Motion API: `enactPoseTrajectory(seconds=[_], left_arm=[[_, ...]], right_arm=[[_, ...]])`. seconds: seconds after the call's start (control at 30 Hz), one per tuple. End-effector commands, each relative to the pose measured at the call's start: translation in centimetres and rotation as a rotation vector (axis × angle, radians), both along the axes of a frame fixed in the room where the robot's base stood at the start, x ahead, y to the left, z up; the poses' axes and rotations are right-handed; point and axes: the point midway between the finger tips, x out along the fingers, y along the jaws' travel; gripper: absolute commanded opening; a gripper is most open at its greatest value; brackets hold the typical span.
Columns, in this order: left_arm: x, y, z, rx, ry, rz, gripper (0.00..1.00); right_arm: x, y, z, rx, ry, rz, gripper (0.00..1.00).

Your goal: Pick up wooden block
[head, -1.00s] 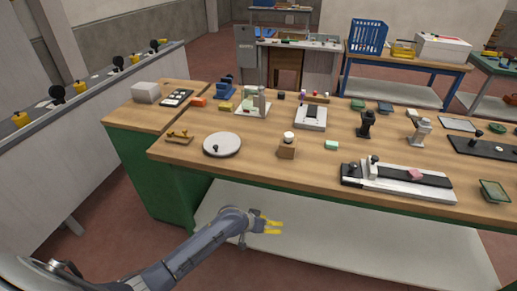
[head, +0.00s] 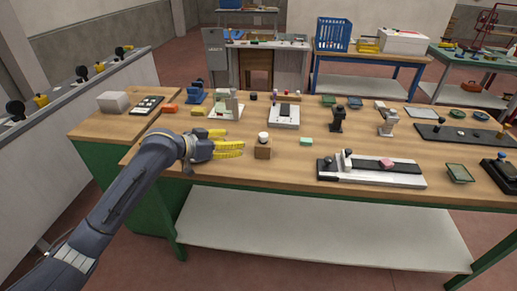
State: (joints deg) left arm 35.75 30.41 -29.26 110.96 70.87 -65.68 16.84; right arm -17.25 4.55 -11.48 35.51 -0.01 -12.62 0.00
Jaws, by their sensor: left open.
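A small wooden block (head: 263,153) sits near the front edge of the wooden-topped workbench (head: 300,174), with a white round piece (head: 263,138) on its top. My left gripper (head: 241,149) has yellow fingers and is open. It is over the bench's front left part, just left of the block, with its fingertips pointing right at it. I cannot tell whether they touch; a small gap seems to show. My left gripper and forearm hide the bench's front left corner area. My right gripper is not in view.
A green piece (head: 306,142) lies right of the block. A black-and-white slide fixture (head: 372,171) lies farther right. Behind stand a white device (head: 285,116) and a dark clamp (head: 337,119). Bare wood lies in front of the block.

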Motion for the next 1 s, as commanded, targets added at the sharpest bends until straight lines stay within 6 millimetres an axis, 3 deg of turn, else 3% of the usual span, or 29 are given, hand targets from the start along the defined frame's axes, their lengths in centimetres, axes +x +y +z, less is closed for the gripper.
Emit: enactPoseTrajectory(seconds=[0.17, 0.7, 1.0], left_arm=[[1.4, -0.4, 0.7, 0.008, -0.032, 0.005, 0.59], [7.1, -6.1, -2.7, 0.007, -0.029, 0.005, 0.59], [8.7, -7.5, -3.7, 0.009, -0.030, 0.005, 0.59]], right_arm=[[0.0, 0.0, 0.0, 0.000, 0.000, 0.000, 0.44], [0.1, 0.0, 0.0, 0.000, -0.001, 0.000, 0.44], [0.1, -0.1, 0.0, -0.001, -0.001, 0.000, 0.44]])
